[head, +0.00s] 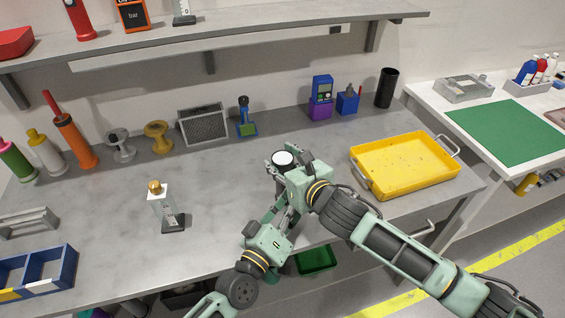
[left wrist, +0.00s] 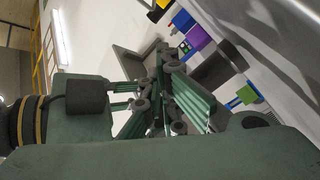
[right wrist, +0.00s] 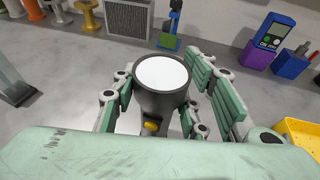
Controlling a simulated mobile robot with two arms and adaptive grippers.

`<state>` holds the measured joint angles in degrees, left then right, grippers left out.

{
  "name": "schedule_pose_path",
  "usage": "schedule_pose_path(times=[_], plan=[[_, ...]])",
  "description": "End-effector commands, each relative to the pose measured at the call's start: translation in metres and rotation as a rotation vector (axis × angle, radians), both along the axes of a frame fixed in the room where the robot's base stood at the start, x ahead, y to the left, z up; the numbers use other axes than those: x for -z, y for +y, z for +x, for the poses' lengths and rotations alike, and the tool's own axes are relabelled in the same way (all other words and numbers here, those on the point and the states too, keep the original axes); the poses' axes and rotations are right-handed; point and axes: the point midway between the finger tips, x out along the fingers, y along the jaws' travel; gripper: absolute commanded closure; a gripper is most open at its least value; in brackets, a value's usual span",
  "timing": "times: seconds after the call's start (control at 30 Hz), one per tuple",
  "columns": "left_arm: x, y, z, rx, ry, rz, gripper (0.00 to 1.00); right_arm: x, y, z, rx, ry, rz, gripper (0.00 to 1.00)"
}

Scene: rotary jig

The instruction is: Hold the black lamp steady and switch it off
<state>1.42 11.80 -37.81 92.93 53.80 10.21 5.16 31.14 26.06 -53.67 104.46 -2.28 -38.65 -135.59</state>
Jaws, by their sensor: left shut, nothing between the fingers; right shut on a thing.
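The black lamp (right wrist: 160,105) is a dark upright cylinder with a bright white top, and a yellow knob (right wrist: 152,127) shows on its near side. In the head view the lamp (head: 283,160) stands on the grey bench, its lower part hidden by my arms. My right gripper (head: 288,180) is shut on the lamp; in the right wrist view its fingers flank the body. My left gripper (head: 278,210) is shut and empty, just in front of the lamp and below my right gripper. Whether its tips touch the knob is hidden.
A yellow tray (head: 358,181) lies to the right. A speaker-like grey box (head: 203,124) and a blue-green device (head: 246,120) stand behind.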

Motion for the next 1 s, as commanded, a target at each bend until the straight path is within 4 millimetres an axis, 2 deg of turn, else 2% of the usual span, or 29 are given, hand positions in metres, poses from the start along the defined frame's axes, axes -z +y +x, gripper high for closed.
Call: schedule_pose_path(times=[0.6, 1.0], plan=[[0.001, -0.014, -0.052, 0.001, 0.002, -0.002, 1.00, 0.001, -0.001, 0.000, 0.001, 0.002, -0.003, 0.89], [0.000, -0.016, -0.058, 0.000, 0.000, 0.000, 1.00, 0.001, 0.000, 0.000, 0.001, 0.001, -0.002, 0.89]])
